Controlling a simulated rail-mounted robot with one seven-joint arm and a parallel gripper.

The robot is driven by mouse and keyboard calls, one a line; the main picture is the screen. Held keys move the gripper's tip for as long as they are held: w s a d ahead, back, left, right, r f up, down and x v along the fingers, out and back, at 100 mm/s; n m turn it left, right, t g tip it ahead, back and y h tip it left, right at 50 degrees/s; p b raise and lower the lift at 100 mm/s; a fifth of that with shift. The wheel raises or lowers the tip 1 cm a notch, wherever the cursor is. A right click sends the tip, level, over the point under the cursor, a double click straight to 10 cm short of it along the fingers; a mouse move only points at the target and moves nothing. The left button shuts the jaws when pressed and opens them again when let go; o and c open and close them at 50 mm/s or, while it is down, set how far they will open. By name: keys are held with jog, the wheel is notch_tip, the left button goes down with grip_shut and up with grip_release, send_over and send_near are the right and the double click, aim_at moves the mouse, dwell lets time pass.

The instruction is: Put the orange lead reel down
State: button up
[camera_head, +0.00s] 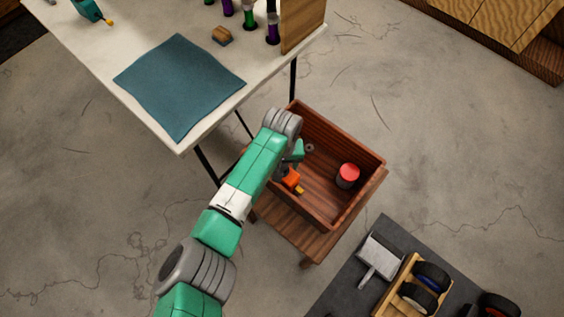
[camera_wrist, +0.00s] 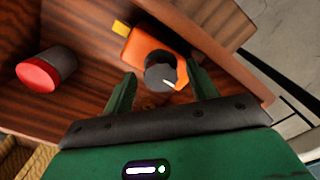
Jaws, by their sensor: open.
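The orange lead reel (camera_wrist: 160,58) has an orange body, a dark round knob and a yellow tab. It is inside the wooden box, near the side wall, and also shows in the head view (camera_head: 291,180) beside my arm. My gripper (camera_wrist: 160,82) is open, with one green finger on each side of the reel's dark knob. I cannot tell whether the fingers touch it. In the head view my arm hides most of the gripper.
The wooden box (camera_head: 359,151) stands on a small wooden stand (camera_head: 292,234). A red-topped grey can (camera_head: 347,175) is in the box, right of the reel. A white table with a blue cloth (camera_head: 180,85) is at the upper left. A dark mat (camera_head: 343,281) with wheels lies lower right.

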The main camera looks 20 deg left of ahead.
notch_tip(320, 180, up, 12)
jog(key=p, duration=0.3)
jog(key=shift+r, duration=0.2)
jog(key=shift+w, duration=0.1)
